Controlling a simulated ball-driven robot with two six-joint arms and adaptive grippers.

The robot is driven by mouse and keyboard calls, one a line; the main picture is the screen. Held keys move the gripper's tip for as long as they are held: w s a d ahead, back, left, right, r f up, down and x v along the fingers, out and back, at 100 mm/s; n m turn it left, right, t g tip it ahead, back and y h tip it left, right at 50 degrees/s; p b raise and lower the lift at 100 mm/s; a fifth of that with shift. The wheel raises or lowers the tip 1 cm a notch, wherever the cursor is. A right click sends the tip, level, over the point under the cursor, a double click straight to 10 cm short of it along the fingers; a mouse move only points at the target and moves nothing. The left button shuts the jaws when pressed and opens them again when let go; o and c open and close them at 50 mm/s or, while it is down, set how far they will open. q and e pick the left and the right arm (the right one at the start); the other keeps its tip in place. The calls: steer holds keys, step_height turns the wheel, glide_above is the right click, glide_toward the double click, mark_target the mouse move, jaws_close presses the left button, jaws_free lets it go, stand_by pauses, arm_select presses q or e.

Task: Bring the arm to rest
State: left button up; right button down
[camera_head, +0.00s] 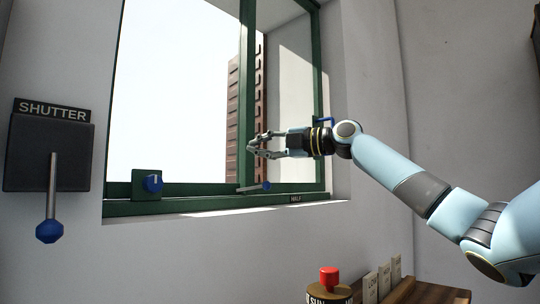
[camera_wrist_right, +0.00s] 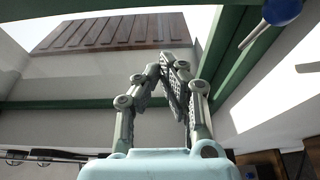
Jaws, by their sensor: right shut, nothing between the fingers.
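My right arm (camera_head: 395,172) comes in from the right in the head view and reaches across the window. My right gripper (camera_head: 254,145) points left in front of the green window frame, above the sill. It is shut with nothing in it. In the right wrist view the fingers of this gripper (camera_wrist_right: 168,68) meet in front of the window. My left arm is not in view.
A SHUTTER lever box (camera_head: 48,150) hangs left. A wooden surface (camera_head: 425,293) with a red-topped object (camera_head: 329,277) stands below.

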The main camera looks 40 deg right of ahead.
steer(key=b+v, duration=0.1)
steer(key=v, duration=0.2)
steer(key=shift+s+a+b, duration=0.15)
steer(key=shift+b, duration=0.25)
steer(key=shift+r, duration=0.1)
